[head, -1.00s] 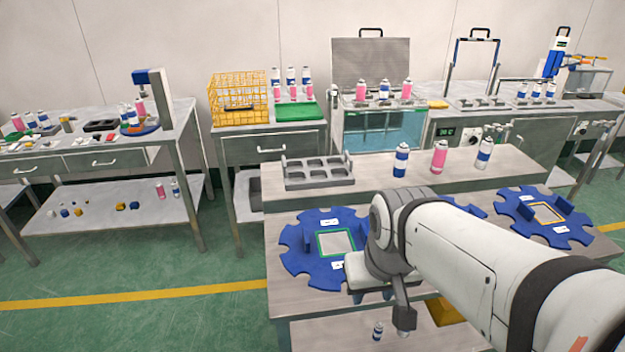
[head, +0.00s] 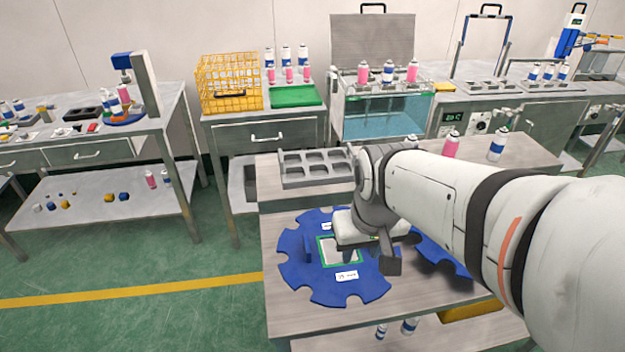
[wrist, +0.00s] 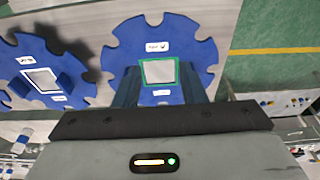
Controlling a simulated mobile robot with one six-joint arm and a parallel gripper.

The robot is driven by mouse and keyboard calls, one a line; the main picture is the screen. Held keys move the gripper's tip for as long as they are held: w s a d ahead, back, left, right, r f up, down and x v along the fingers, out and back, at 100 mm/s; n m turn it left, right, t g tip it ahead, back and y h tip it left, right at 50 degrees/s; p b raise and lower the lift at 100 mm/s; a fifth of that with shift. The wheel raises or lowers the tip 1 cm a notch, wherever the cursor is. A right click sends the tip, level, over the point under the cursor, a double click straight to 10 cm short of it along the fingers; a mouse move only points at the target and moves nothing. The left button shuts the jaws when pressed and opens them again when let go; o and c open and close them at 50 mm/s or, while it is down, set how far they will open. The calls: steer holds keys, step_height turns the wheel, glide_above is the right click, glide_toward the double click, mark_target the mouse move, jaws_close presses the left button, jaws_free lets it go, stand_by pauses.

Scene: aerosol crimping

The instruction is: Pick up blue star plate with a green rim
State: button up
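The blue star plate with a green rim (head: 295,270) lies flat on the near table, with a green-edged pale square at its centre and white labels. The plate also shows in the wrist view (wrist: 195,50), ahead of my gripper (wrist: 160,88).
Another blue star plate (head: 440,262) lies just right, partly behind my arm; it also shows in the wrist view (wrist: 20,50). A grey rack (head: 315,170) and spray cans (head: 452,143) stand on the raised shelf behind. Floor to the left is clear.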

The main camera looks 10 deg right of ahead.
steer(key=w+d+f+g+p, duration=0.1)
steer(key=w+d+f, duration=0.35)
steer(key=w, duration=0.45)
steer(key=w+d+f+g+p, duration=0.1)
steer(key=w+d+f+p, duration=0.1)
steer(key=w+d+f, duration=0.45)
steer(key=f, duration=0.2)
steer(key=w+a+f, duration=0.1)
steer(key=f, duration=0.3)
steer(key=shift+w+a+f, duration=0.15)
steer(key=shift+a+f, duration=0.05)
steer(key=shift+a, duration=0.15)
jaws_close()
